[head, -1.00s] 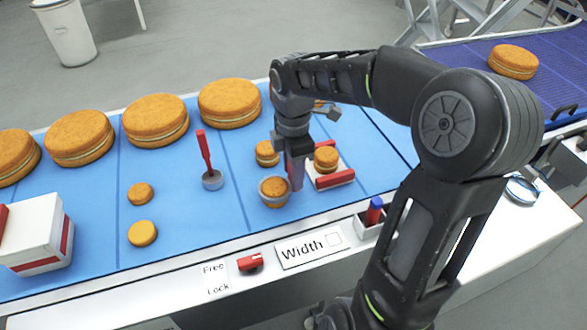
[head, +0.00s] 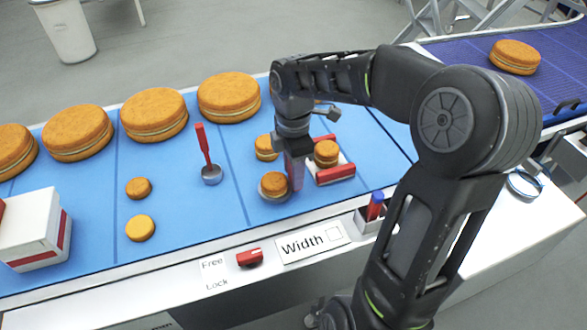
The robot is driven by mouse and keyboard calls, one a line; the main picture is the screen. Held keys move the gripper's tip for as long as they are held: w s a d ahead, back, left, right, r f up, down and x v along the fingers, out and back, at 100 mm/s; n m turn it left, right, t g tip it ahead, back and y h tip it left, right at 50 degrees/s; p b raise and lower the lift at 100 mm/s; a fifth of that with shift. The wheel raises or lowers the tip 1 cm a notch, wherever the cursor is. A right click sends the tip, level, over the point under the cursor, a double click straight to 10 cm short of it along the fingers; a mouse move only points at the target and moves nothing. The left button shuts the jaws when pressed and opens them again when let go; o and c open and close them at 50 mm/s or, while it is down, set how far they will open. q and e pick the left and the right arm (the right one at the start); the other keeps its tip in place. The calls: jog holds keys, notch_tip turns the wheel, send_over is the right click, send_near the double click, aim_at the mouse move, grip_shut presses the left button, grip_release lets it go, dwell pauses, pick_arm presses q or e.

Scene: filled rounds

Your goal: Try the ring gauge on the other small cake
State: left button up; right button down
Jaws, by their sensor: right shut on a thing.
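My right gripper (head: 292,172) is shut on the ring gauge, whose grey rim (head: 262,196) shows around a small cake (head: 274,183) on the blue belt. The cake's top shows above the rim. Whether the ring touches the cake's side is too small to tell. Another small cake (head: 326,152) sits on a red and white stand (head: 337,174) just right of the gripper. A third small cake (head: 265,147) stands behind the gripped ring, partly hidden by my gripper. My left gripper is not in view.
Two small rounds (head: 138,188) (head: 140,228) lie farther left on the belt (head: 180,210). Large cakes (head: 155,113) line the back. A red knob (head: 250,258) and Width label (head: 311,242) are on the front edge.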

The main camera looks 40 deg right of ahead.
jog(key=shift+f+b, duration=0.3)
jog(key=shift+f, duration=0.2)
dwell(1.2)
jog(key=shift+r+p, duration=4.2)
jog(key=shift+r, duration=0.7)
jog(key=shift+f, duration=0.1)
